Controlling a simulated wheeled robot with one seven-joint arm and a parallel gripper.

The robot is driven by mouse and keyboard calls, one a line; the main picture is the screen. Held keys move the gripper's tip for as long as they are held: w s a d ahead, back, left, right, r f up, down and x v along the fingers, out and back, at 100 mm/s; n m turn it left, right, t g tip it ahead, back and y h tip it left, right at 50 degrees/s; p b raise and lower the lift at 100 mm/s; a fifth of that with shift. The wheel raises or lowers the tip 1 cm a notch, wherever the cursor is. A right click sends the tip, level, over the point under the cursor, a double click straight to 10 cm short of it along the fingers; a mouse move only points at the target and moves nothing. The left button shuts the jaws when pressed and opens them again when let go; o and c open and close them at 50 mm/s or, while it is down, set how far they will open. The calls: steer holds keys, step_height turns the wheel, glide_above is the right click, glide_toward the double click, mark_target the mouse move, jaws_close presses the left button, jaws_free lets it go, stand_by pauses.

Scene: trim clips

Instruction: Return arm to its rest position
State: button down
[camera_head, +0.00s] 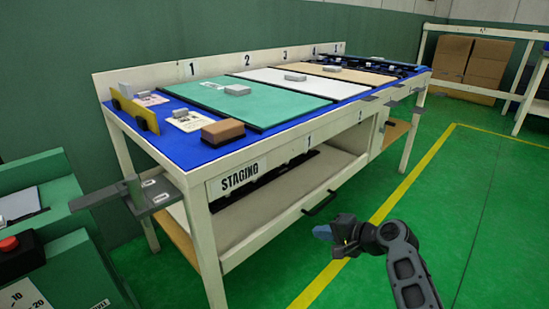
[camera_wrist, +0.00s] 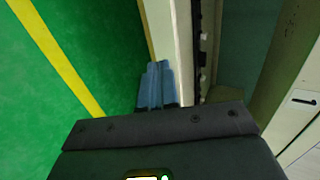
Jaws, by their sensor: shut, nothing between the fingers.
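My gripper (camera_head: 322,232) is at the lower right of the head view, in front of the workbench and over the green floor. Its blue-grey fingers point left and are together with nothing between them. In the wrist view the fingers (camera_wrist: 157,88) show close together beyond the dark gripper body. My dark arm comes up from the bottom edge of the head view and bends at a joint near the gripper. The gripper appears apart from the bench.
The workbench (camera_head: 207,203) has a blue top with green, white and tan panels and grey blocks. A brown block (camera_head: 223,131) sits near its front corner. A grey bracket (camera_head: 150,195) juts out at the left end. Green equipment (camera_head: 60,245) stands lower left. Floor at right is clear.

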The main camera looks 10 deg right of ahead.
steer(key=s+d+f+n+h, duration=0.1)
steer(key=s+f+h, duration=0.1)
steer(key=s+f, duration=0.35)
steer(key=s+f+t+h, duration=0.1)
steer(key=s+f, duration=0.1)
steer(key=s, duration=0.7)
steer(key=s+d+f+n+h, duration=0.1)
steer(key=s+f+h, duration=0.1)
steer(key=s+f, duration=0.35)
steer(key=s+r+n+t+h, duration=0.15)
steer(key=s+r, duration=0.25)
steer(key=s, duration=0.7)
steer(key=s+r+n+t+h, duration=0.15)
steer(key=s+r, duration=0.25)
steer(key=s, duration=0.6)
steer(key=s+r+n+t, duration=0.1)
steer(key=s+r+n, duration=0.4)
steer(key=s+r, duration=1.05)
step_height(320, 180, up, 26)
steer(key=w+p, duration=0.1)
steer(key=p, duration=2.2)
steer(key=shift+w+a+r+y+p, duration=0.2)
steer(key=shift+w+a+y+p, duration=0.1)
